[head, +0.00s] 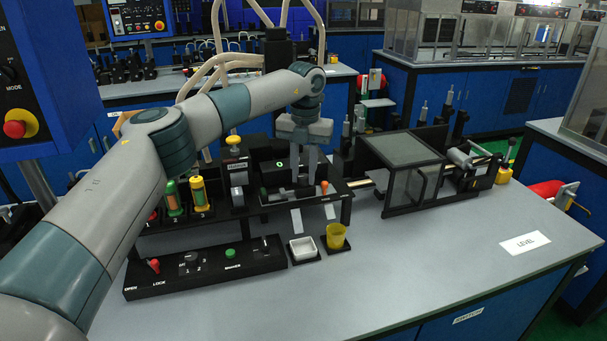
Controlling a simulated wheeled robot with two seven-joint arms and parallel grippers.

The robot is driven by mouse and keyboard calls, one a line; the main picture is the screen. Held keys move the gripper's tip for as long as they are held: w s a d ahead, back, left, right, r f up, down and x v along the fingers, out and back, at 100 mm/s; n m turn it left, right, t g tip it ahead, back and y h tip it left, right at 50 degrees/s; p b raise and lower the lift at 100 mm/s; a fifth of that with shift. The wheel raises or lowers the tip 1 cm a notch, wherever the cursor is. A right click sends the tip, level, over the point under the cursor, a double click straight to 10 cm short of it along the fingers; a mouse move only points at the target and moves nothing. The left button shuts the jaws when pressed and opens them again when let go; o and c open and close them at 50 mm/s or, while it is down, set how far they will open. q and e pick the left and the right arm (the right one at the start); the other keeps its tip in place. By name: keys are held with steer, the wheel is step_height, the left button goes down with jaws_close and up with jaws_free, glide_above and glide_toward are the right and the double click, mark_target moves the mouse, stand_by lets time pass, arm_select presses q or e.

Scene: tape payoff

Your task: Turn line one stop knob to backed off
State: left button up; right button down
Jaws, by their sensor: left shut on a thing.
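My left gripper (304,178) reaches down from above into a black fixture (345,211) at the middle of the bench. Its fingers are shut on a small part there, which the fingers mostly hide. I cannot make out a label that marks the line one stop knob or read its setting. A small orange-tipped knob (324,187) stands just right of the fingers. A green-lit indicator (280,164) shows on the black box left of them. My right gripper is not in view.
A black control panel (206,268) with a red lever, a dial and a green button lies in front. A clear-sided guard box (408,170) stands right. The right front bench is clear around a LEVEL card (525,244).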

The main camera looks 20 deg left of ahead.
arm_select(q)
steer(key=shift+r+n, duration=0.1)
steer(key=shift+n, duration=0.4)
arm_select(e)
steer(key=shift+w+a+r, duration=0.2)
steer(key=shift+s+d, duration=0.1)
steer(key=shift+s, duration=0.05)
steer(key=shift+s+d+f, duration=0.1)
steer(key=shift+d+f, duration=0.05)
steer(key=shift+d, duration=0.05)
arm_select(q)
steer(key=o, duration=1)
steer(key=shift+o, duration=0.2)
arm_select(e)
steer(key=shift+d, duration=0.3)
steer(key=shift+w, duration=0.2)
